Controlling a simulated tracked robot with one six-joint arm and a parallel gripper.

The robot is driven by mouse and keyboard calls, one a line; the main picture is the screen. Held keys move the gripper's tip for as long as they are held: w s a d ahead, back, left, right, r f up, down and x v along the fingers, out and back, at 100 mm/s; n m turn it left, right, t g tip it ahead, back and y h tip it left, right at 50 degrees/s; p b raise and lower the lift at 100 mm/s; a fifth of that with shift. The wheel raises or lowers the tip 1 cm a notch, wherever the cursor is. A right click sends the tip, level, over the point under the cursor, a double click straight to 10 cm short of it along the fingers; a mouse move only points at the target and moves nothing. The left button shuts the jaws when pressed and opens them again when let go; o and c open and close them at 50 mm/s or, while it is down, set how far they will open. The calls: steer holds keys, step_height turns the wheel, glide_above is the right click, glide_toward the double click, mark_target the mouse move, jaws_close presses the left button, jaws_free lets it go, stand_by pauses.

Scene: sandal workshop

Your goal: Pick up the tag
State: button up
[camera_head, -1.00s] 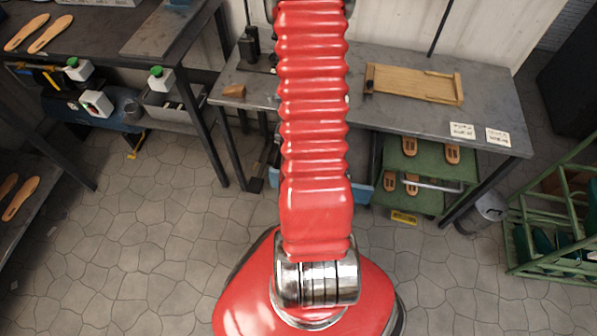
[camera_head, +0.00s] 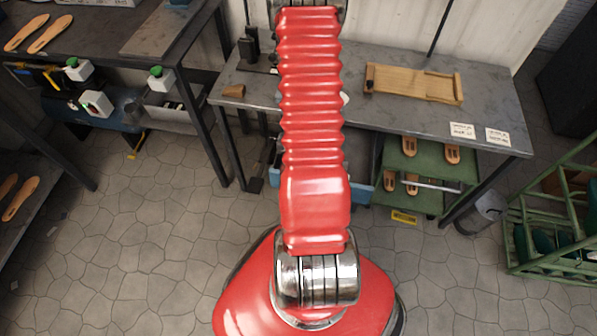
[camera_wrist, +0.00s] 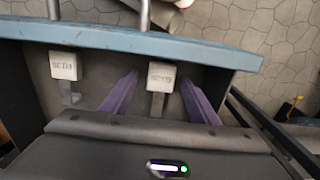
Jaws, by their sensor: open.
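In the wrist view, two pale tags with dark lettering stand out inside a blue-rimmed bin (camera_wrist: 215,51). One tag (camera_wrist: 162,76) is near the middle, with a grey stem below it. The other tag (camera_wrist: 63,65) is at the left, with a grey hooked piece below it. My gripper (camera_wrist: 159,78) is open, its purple fingers on either side of the middle tag. I cannot tell whether they touch it. In the head view my arm hides the gripper and both tags; part of a blue bin (camera_head: 362,190) shows beside the arm.
The workbench (camera_head: 390,115) holds a wooden tray (camera_head: 413,83) and white cards (camera_head: 462,130). A green rack (camera_head: 415,165) with wooden soles stands under it. A grey bin (camera_head: 483,212) and green crate frame (camera_head: 560,205) are at the right.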

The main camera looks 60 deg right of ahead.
steer(key=shift+c, duration=0.6)
steer(key=c, duration=1)
steer(key=shift+r, duration=0.15)
steer(key=shift+r, duration=4.85)
